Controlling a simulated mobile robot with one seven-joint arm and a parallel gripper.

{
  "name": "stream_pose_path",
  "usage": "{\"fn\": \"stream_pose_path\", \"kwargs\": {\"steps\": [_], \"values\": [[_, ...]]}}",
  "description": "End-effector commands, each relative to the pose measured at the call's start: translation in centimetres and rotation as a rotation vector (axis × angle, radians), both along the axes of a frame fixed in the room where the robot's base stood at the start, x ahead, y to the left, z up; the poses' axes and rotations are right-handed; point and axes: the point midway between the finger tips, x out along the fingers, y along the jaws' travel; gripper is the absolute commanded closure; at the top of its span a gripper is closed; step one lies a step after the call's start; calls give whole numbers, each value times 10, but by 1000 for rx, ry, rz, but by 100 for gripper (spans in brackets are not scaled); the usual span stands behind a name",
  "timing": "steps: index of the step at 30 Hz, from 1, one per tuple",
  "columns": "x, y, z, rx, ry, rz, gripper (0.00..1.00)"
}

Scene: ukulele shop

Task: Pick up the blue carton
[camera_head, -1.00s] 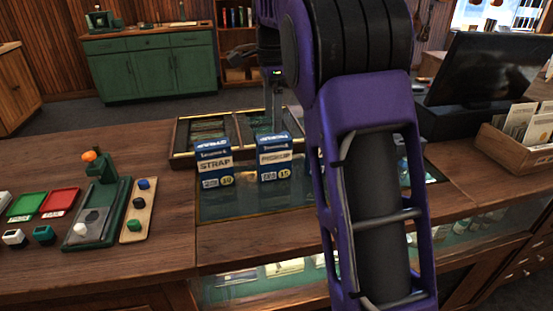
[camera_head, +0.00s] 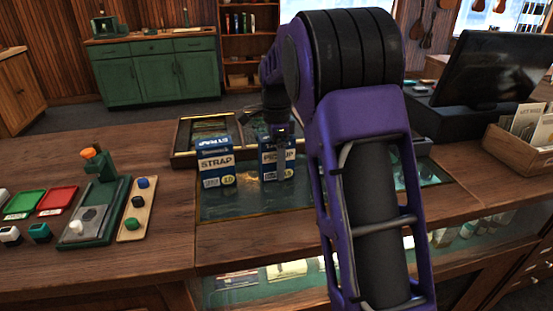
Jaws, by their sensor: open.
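Two blue-and-white cartons stand upright on the counter's dark glass inset. The left carton (camera_head: 216,163), lettered "STRAP", is in full view. The right carton (camera_head: 268,171), whose lettering looks like "PICKUP", is partly hidden by my gripper (camera_head: 283,166). My gripper points down at the right carton, its jaws open. One dark finger shows in front of that carton's face; the other finger is hard to make out. I cannot tell whether the fingers touch the carton.
A wooden divided tray (camera_head: 184,151) lies just behind the cartons. To the left are a green stand with an orange knob (camera_head: 88,153), a wooden strip of knobs (camera_head: 138,209) and red (camera_head: 57,200) and green trays. A monitor (camera_head: 490,75) and card box (camera_head: 519,150) stand right.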

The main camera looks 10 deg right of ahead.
Motion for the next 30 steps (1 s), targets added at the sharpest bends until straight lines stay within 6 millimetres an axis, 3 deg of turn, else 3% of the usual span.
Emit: {"fn": "stream_pose_path", "kwargs": {"steps": [6, 21, 30], "values": [[0, 0, -1, 0, -1, 0, 9], [0, 0, 0, 0, -1, 0, 99], [0, 0, 3, 0, -2, 0, 100]]}}
